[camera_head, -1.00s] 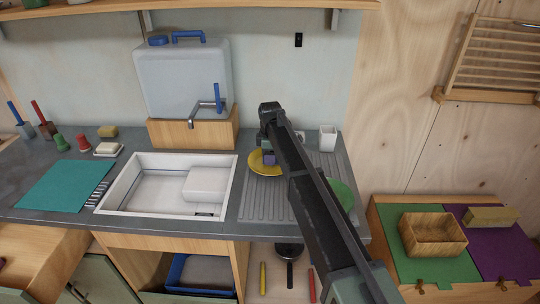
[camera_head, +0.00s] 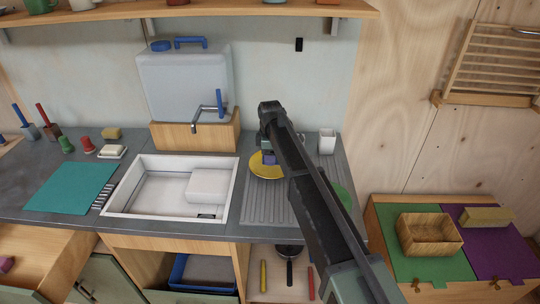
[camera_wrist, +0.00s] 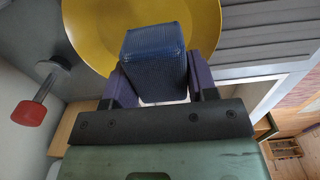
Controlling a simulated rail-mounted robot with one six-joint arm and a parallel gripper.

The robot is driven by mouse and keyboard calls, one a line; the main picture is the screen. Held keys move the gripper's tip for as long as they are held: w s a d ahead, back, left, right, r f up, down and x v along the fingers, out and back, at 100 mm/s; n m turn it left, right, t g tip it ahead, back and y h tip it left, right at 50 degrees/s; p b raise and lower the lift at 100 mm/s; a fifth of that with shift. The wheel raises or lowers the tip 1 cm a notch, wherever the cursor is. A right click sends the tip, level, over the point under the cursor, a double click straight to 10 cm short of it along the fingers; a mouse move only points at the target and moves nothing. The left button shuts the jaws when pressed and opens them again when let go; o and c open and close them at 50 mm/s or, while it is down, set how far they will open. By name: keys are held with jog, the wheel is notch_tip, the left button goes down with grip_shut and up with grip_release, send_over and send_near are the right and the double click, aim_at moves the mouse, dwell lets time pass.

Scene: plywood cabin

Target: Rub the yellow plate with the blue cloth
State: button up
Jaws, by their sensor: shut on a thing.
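The yellow plate (camera_head: 258,172) lies on the grey ribbed drainboard right of the sink, partly hidden by my arm in the head view. In the wrist view the plate (camera_wrist: 95,30) fills the top. My gripper (camera_wrist: 161,78) is shut on the blue cloth (camera_wrist: 155,45), which looks like a folded block between the purple fingers. The cloth overlaps the plate in the wrist view; whether it touches the plate is hard to tell. In the head view my gripper (camera_head: 269,158) is over the plate, and the cloth is too small to make out clearly.
A green plate (camera_head: 342,192) sits partly behind my arm on the drainboard (camera_head: 262,208). A white cup (camera_head: 327,141) stands at the back right. The white sink (camera_head: 147,190) is to the left, with a water tank (camera_head: 182,85) behind it.

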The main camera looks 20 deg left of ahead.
jog(key=shift+r+p, duration=0.4)
jog(key=shift+r, duration=0.5)
notch_tip(320, 180, up, 3)
jog(key=p, duration=0.3)
jog(key=shift+r, duration=0.2)
jog(key=shift+f, duration=0.2)
